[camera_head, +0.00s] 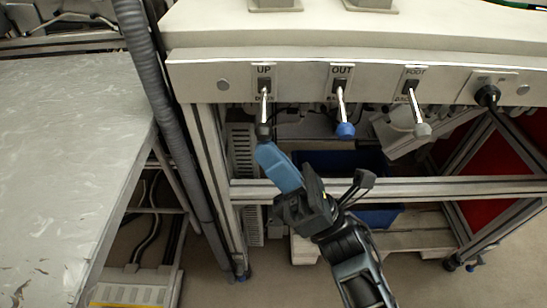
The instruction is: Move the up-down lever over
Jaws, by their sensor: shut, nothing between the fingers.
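The up-down lever (264,106) is a metal stick under the UP label on the front panel, at the left of three levers. It hangs downward, and its dark knob shows at the lower end. My gripper (266,152) is shut and empty, with blue fingers pointing up and left. Its tips are just below the lever's knob in the picture. I cannot tell whether they touch it.
The OUT lever (341,108) with a blue knob and the FOOT lever (415,108) with a grey knob are to the right. A dark rotary knob (487,95) is at the far right. A thick grey hose (163,110) runs down left of the panel. A grey table (70,150) fills the left.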

